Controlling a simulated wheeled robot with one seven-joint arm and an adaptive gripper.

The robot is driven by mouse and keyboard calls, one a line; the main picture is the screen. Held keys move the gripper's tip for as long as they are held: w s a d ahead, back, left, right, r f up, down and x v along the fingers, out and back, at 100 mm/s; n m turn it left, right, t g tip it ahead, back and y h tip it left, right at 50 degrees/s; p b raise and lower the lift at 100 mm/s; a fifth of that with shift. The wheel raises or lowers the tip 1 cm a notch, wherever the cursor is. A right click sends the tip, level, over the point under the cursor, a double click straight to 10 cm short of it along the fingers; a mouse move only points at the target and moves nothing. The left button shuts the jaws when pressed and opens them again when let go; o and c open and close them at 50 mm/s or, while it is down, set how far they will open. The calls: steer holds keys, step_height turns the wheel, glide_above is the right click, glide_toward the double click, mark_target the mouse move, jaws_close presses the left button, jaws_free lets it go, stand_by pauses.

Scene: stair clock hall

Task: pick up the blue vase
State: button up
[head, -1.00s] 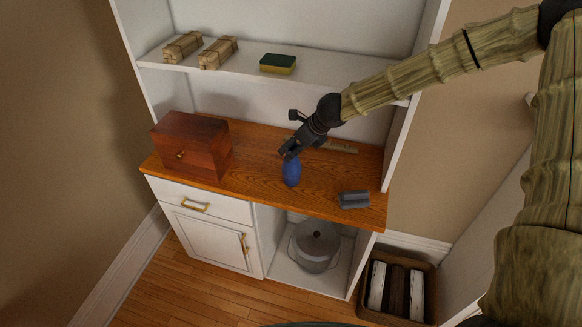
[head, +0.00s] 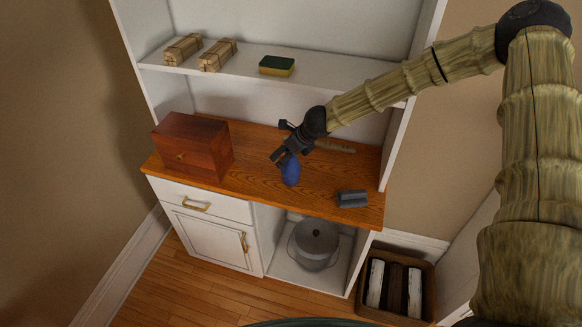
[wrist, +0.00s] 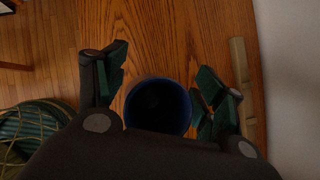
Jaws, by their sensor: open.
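The blue vase (head: 291,173) stands on the wooden counter (head: 255,185), right of the wooden box. In the head view, my gripper (head: 284,160) is at the vase's upper part and hides its top. In the wrist view, I look down into the dark round mouth of the vase (wrist: 158,106). My open fingers (wrist: 155,88) stand on either side of the vase, the right one closer to the rim than the left. I cannot tell whether either finger touches it.
A reddish wooden box (head: 192,147) stands at the counter's left. A grey object (head: 353,199) lies near the front right edge. A thin wooden strip (head: 333,147) lies behind my gripper. A shelf above holds a sponge (head: 277,66) and two wrapped bundles (head: 200,52).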

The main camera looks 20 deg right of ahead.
jaws_close()
stand_by(0.3)
steer(key=shift+r, duration=0.1)
